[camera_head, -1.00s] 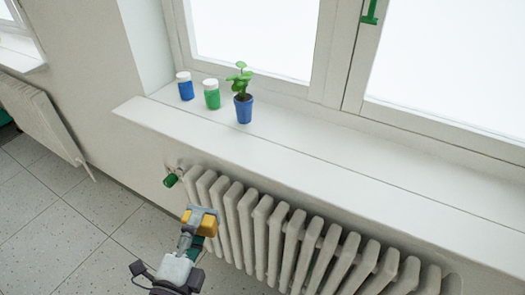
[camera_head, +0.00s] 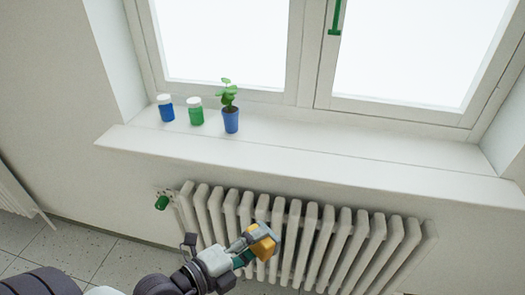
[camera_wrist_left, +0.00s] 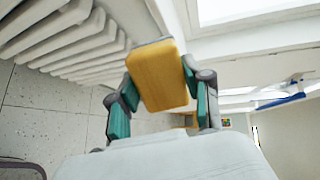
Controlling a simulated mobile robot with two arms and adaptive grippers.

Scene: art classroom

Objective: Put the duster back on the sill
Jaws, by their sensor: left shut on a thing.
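The duster (camera_head: 263,243) is a yellow block with a grey side, held in front of the radiator and below the sill's edge. My left gripper (camera_head: 248,254) is shut on it. In the left wrist view the duster (camera_wrist_left: 158,76) sits between the two green-padded fingers (camera_wrist_left: 160,100), its broad yellow face towards the camera. The white window sill (camera_head: 360,165) runs across the head view above the radiator, and its middle and right are bare. My right gripper is not in view.
A blue jar (camera_head: 166,110), a green jar (camera_head: 196,113) and a plant in a blue pot (camera_head: 231,118) stand on the sill's left part. The ribbed white radiator (camera_head: 310,240) is below, with a green valve knob (camera_head: 162,202) at its left end.

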